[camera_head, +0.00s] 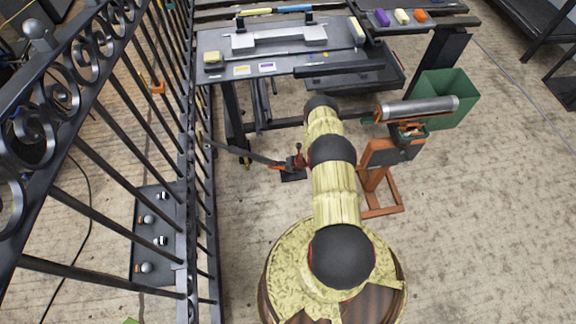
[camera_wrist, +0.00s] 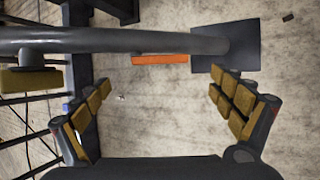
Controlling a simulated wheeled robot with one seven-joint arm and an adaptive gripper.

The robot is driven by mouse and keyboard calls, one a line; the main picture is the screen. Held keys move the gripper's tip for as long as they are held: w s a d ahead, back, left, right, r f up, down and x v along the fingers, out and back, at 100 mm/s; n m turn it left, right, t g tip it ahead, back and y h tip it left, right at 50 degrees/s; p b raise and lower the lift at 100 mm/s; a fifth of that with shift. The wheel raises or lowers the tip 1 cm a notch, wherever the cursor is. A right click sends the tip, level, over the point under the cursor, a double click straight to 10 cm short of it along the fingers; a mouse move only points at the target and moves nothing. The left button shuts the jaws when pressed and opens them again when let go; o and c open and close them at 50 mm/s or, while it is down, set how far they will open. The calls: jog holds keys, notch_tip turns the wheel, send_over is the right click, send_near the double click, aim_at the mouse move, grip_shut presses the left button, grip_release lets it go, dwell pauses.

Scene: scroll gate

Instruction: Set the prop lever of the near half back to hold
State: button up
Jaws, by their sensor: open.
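The gate (camera_head: 120,110) of black bars and scrolls stands at the left in the head view. A dark prop bar (camera_head: 240,152) slants from its near edge to a small black foot plate (camera_head: 292,177) on the floor, with red and orange parts (camera_head: 297,160) beside it. In the wrist view a thick grey bar (camera_wrist: 120,40) crosses the top toward a dark plate (camera_wrist: 226,48), with an orange strip (camera_wrist: 160,59) behind it. A tan block (camera_wrist: 30,80) hangs under its left end; I cannot tell if it is the lever. My gripper (camera_wrist: 160,90) is open and empty below the bar.
A grey bench (camera_head: 275,60) with tools stands at the back. An orange stand (camera_head: 380,205) with a metal cylinder (camera_head: 417,107) and a green bin (camera_head: 450,95) are right of my arm. A dark tray (camera_head: 158,235) lies beyond the bars. Floor (camera_head: 480,220) at the right is clear.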

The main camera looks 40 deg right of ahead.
jog(key=shift+v, duration=2.5)
jog(key=shift+c, duration=0.5)
